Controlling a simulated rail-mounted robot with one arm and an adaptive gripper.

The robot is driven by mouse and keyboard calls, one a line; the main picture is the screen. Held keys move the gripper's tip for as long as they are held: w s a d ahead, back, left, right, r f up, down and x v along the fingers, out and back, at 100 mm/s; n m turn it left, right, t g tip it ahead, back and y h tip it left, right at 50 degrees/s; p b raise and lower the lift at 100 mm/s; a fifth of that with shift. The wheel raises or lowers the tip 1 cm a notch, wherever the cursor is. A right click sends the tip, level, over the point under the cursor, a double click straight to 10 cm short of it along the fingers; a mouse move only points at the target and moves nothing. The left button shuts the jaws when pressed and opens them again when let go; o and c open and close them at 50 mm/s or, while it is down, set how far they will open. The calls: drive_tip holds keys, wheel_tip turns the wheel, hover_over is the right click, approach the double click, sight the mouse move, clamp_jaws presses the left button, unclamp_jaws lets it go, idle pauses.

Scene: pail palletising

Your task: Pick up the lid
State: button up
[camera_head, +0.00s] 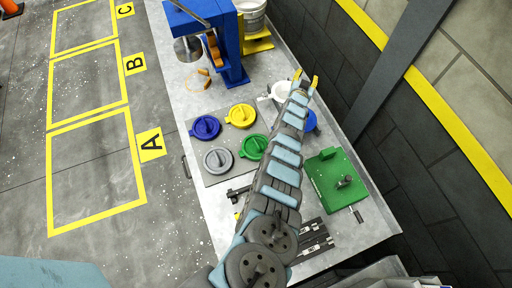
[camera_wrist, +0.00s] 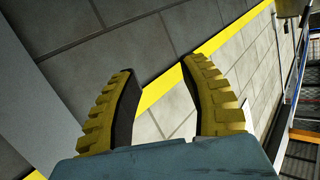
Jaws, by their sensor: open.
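Several round lids lie on a grey board (camera_head: 195,169) on the bench in the head view: a blue lid (camera_head: 205,127), a yellow lid (camera_head: 241,115), a green lid (camera_head: 253,147) and a grey lid (camera_head: 217,160). The frames do not show which one is meant. My gripper (camera_head: 306,80) is at the far end of my arm, near the wall side of the bench, away from these lids. In the wrist view my gripper (camera_wrist: 160,70) has its yellow fingers spread wide with nothing between them.
A white round object (camera_head: 280,91) and a blue one (camera_head: 310,121) are partly hidden by my arm. A blue press (camera_head: 228,40) and a white pail (camera_head: 252,15) stand at the back. A green fixture (camera_head: 335,180) is at right. Marked floor areas are left.

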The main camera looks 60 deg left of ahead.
drive_tip(key=s+a+f+n+g+h+b, duration=0.1)
drive_tip(key=s+a+f+n+g, duration=0.3)
drive_tip(key=s, duration=0.5)
drive_tip(key=s+a+f+n+g+h, duration=0.1)
drive_tip(key=s+a+n+g, duration=0.25)
drive_tip(key=s+a, duration=0.45)
drive_tip(key=n+g+h+b, duration=0.1)
drive_tip(key=n+h+b, duration=0.35)
drive_tip(key=h, duration=0.45)
hover_over(254, 140)
drive_tip(key=s, duration=0.1)
drive_tip(key=shift+s+x, duration=0.7)
drive_tip(key=shift+x, duration=2.55)
drive_tip(key=shift+m, duration=0.4)
drive_tip(key=b+x, duration=0.5)
drive_tip(key=x, duration=0.1)
drive_tip(key=shift+s+d+f, duration=0.1)
drive_tip(key=shift+f, duration=0.05)
drive_tip(key=shift+f, duration=0.1)
